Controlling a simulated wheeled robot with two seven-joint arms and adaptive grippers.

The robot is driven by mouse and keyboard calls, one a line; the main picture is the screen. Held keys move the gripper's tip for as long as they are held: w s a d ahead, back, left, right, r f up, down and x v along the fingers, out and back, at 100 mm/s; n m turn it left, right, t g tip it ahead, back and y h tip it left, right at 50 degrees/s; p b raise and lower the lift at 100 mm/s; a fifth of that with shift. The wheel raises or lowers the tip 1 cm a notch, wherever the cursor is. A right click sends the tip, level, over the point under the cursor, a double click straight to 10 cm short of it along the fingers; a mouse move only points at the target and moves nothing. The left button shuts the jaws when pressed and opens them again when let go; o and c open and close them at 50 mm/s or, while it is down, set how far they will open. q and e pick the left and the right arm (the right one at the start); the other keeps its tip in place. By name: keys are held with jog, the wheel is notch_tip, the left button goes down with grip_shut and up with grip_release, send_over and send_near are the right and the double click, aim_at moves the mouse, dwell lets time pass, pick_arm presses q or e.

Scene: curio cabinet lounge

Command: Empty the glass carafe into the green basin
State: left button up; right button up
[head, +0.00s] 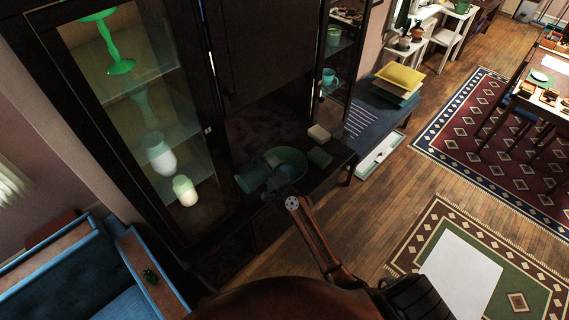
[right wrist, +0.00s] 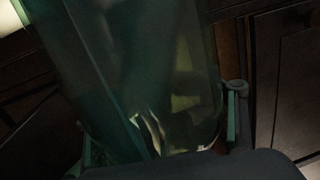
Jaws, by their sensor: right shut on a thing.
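The glass carafe (head: 252,179) is dim, greenish and see-through; it shows at the cabinet's shelf in the head view, and looks tilted. My right gripper (head: 279,184) is shut on it. In the right wrist view the carafe (right wrist: 150,75) fills the middle, between the two fingers of my right gripper (right wrist: 160,135). The green basin (head: 292,155) is on the dark shelf just behind my right gripper, partly hidden by the gripper and carafe. I cannot tell whether anything is flowing or how much the carafe holds. My left gripper is out of view.
A glass-fronted cabinet (head: 140,100) with vases stands close at left. A blue bench (head: 376,107) with yellow cushions is at right. Open wood floor lies right of my arm.

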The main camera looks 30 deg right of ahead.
jog(key=shift+r, duration=0.1)
dwell(0.6)
jog(key=shift+w+d+m, duration=0.1)
jog(key=shift+d+m, duration=0.05)
jog(key=shift+m, duration=0.25)
jog(key=shift+r+p, duration=0.15)
jog(key=shift+p, duration=0.25)
jog(key=shift+d+r+m+p, duration=0.15)
jog(key=shift+m+p, duration=0.15)
jog(key=shift+m, duration=0.2)
jog(key=f+n+b, duration=0.1)
jog(key=a+f+n+b, duration=0.1)
jog(key=b, duration=0.1)
jog(key=shift+n, duration=0.4)
